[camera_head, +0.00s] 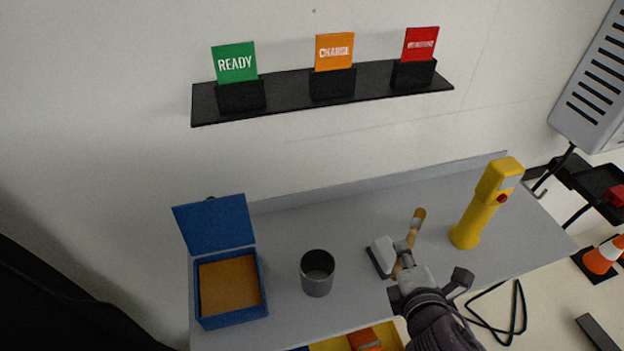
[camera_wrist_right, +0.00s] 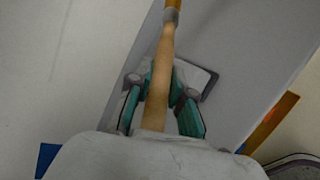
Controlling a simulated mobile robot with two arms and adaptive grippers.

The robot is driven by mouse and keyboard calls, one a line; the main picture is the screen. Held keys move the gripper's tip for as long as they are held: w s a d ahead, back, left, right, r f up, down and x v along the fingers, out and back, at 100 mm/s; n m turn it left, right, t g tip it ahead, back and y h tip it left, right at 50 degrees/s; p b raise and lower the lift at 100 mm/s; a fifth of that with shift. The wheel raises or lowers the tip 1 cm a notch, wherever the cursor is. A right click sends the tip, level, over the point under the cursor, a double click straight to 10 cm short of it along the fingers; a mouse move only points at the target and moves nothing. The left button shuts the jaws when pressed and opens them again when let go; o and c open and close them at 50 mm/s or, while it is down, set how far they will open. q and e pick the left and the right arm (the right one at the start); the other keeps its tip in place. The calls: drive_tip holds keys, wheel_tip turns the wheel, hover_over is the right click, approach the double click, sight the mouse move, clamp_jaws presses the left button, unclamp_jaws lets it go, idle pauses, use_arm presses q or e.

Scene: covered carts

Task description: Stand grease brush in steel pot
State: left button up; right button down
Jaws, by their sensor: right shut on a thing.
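The grease brush (camera_head: 413,229) has a pale wooden handle and a tan bristle end pointing up and away. My right gripper (camera_head: 403,262) is shut on its handle, over the right half of the bench. In the right wrist view the brush handle (camera_wrist_right: 163,70) runs between the teal fingers of the gripper (camera_wrist_right: 161,105), with a grey ferrule near the top edge. The steel pot (camera_head: 317,284) stands upright on the bench, left of the gripper and apart from the brush. Its mouth is open and it looks empty. My left gripper is not in view.
A white block on a dark base (camera_head: 380,258) sits just left of the gripper. An open blue box (camera_head: 232,317) stands left of the pot; a yellow device (camera_head: 477,215) stands to the right. A black shelf (camera_head: 287,88) with three signs hangs above. The bench (camera_head: 345,220) behind the pot is clear.

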drive_tip(key=w+a+r+m+g+y+p, duration=0.25)
drive_tip(key=w+a+r+g, duration=0.3)
drive_tip(key=a+r, duration=0.4)
drive_tip(key=s+a+r+g+y, duration=0.4)
drive_tip(key=s+a+r+g, duration=0.15)
drive_tip(key=s+r, duration=0.3)
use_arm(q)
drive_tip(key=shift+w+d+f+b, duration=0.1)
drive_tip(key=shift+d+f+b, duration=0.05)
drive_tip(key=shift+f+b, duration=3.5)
use_arm(e)
wheel_tip(320, 180, down, 10)
drive_tip(key=b, duration=0.1)
drive_tip(key=shift+w+f+g, duration=0.2)
drive_tip(key=shift+f+g, duration=0.05)
drive_tip(key=shift+g, duration=0.15)
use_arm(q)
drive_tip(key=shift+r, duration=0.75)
use_arm(e)
drive_tip(key=shift+d, duration=0.1)
